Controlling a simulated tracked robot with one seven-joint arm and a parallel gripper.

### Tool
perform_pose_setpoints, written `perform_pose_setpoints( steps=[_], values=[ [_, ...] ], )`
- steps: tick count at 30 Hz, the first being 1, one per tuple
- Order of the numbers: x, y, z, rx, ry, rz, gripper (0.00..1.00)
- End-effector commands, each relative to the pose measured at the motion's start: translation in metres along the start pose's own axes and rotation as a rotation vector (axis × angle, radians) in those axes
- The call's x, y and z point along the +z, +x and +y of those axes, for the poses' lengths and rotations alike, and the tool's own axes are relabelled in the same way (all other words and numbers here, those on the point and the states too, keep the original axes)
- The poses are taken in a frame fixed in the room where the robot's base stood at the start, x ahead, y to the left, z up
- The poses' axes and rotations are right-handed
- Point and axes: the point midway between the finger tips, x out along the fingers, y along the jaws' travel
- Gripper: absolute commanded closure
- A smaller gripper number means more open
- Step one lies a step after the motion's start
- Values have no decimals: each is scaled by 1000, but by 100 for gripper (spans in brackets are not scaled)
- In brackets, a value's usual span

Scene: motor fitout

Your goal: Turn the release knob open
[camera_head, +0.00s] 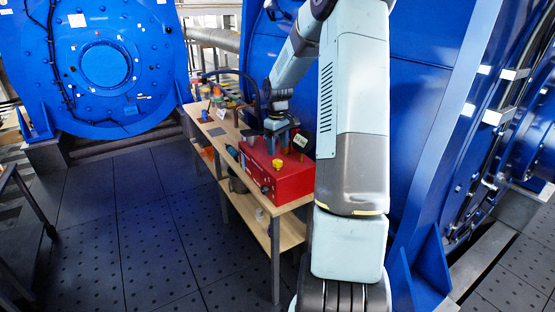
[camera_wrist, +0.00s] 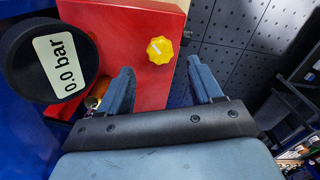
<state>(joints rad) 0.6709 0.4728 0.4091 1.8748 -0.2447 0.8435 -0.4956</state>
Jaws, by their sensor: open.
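The yellow release knob (camera_wrist: 160,50), lobed and with a pale pointer mark, sits on the red box (camera_wrist: 130,30). In the head view the knob (camera_head: 277,163) is on the box (camera_head: 292,184) on the workbench. My gripper (camera_wrist: 161,66) is open and empty. In the wrist view its fingertips lie on either side of the knob's line, with the knob just beyond them and apart from both. In the head view my gripper (camera_head: 279,132) is over the back of the box, partly hidden. A black gauge (camera_wrist: 60,68) reads 0.0 bar, close to the left finger.
The wooden workbench (camera_head: 232,165) carries several small items at its far end and has a lower shelf. Large blue machines stand behind (camera_head: 105,65) and at right (camera_head: 430,100). The dark tiled floor (camera_head: 150,225) left of the bench is clear.

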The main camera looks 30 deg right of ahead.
Motion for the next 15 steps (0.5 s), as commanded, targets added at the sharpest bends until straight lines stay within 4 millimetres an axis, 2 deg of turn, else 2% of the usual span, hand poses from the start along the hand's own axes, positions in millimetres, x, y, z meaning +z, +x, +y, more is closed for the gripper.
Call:
perform_pose_setpoints(
  steps=[1,6,10,15],
  values=[
    [0,10,0,-2,-1,-2,35],
    [0,36,0,-1,-1,-1,35],
    [0,50,0,-2,-1,-1,35],
    [0,57,0,0,0,0,35]
  ],
)
